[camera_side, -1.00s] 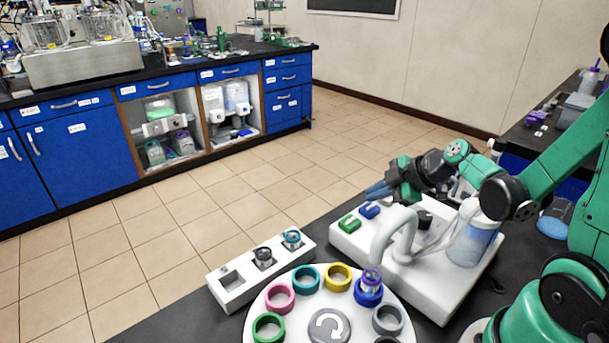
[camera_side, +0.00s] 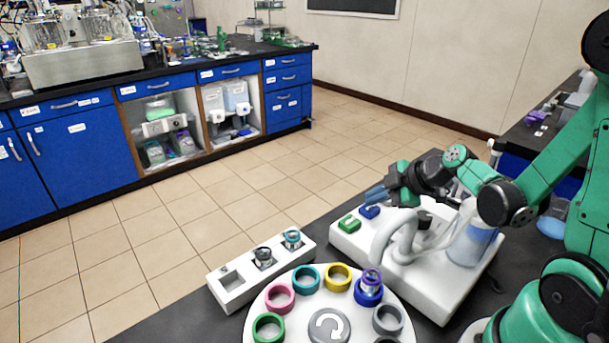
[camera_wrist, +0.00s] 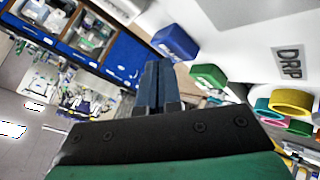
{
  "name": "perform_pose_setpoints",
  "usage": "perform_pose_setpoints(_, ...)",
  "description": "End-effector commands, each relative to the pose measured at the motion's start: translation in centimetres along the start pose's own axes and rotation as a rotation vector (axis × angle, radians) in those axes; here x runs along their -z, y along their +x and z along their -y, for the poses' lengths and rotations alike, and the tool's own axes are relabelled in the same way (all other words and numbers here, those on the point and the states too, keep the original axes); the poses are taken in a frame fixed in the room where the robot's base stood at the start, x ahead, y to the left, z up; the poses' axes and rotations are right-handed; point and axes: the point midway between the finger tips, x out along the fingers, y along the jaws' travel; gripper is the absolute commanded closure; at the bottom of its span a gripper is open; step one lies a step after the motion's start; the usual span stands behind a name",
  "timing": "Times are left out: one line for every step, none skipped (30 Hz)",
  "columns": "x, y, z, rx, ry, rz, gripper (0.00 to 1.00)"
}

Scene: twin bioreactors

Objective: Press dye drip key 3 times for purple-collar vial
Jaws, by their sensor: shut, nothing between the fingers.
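My gripper (camera_side: 374,193) is shut and empty, its dark blue fingers (camera_wrist: 153,84) together. In the side view the fingertips are just above the blue key (camera_side: 369,211); I cannot tell whether they touch it. The wrist view shows the blue key (camera_wrist: 175,43) beside the fingertips and the green key (camera_wrist: 208,76) to their right. The green key (camera_side: 349,225) is at the corner of the white dispenser (camera_side: 432,289). A "DRIP" label (camera_wrist: 290,62) is on the white surface. The purple-collar vial (camera_side: 371,278) stands upright in the blue ring (camera_side: 368,294) of the round white turntable (camera_side: 290,326).
A curved white spout (camera_side: 382,241) rises between keys and bottle (camera_side: 470,245). Other turntable rings, such as the yellow one (camera_side: 338,277), look empty. A white rack (camera_side: 238,290) holds a dark-collar vial (camera_side: 263,256) and a teal-collar vial (camera_side: 292,239); its near slot is empty.

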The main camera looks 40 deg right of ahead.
Motion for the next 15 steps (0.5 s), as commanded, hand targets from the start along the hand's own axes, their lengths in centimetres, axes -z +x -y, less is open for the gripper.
perform_pose_setpoints(0.0, 0.0, 0.0, 0.0, 0.0, 0.0, 1.0)
perform_pose_setpoints(0.0, 0.0, 0.0, 0.0, 0.0, 0.0, 1.0)
perform_pose_setpoints(0.0, -0.01, 0.0, 0.0, 0.0, 0.0, 1.0)
perform_pose_setpoints(0.0, -0.01, 0.0, 0.0, 0.0, 0.0, 1.0)
perform_pose_setpoints(0.0, -0.01, 0.0, 0.0, 0.0, 0.0, 1.0)
perform_pose_setpoints(0.01, -0.01, 0.0, 0.0, 0.0, 0.0, 1.0)
perform_pose_setpoints(0.01, -0.02, 0.0, 0.0, 0.0, 0.0, 1.0)
perform_pose_setpoints(0.02, -0.04, -0.02, 0.0, 0.0, 0.0, 1.0)
perform_pose_setpoints(0.06, -0.09, -0.05, 0.0, 0.0, 0.0, 1.0)
perform_pose_setpoints(0.1, -0.15, -0.08, 0.0, 0.0, 0.0, 1.0)
perform_pose_setpoints(0.15, -0.22, -0.12, 0.0, 0.0, 0.0, 1.0)
perform_pose_setpoints(0.23, -0.33, -0.22, 0.0, 0.0, 0.0, 1.0)
perform_pose_setpoints(0.3, -0.42, -0.27, 0.0, 0.0, 0.0, 1.0)
perform_pose_setpoints(0.36, -0.5, -0.32, 0.0, 0.0, 0.0, 1.0)
perform_pose_setpoints(0.41, -0.58, -0.39, 0.0, 0.0, 0.0, 1.0)
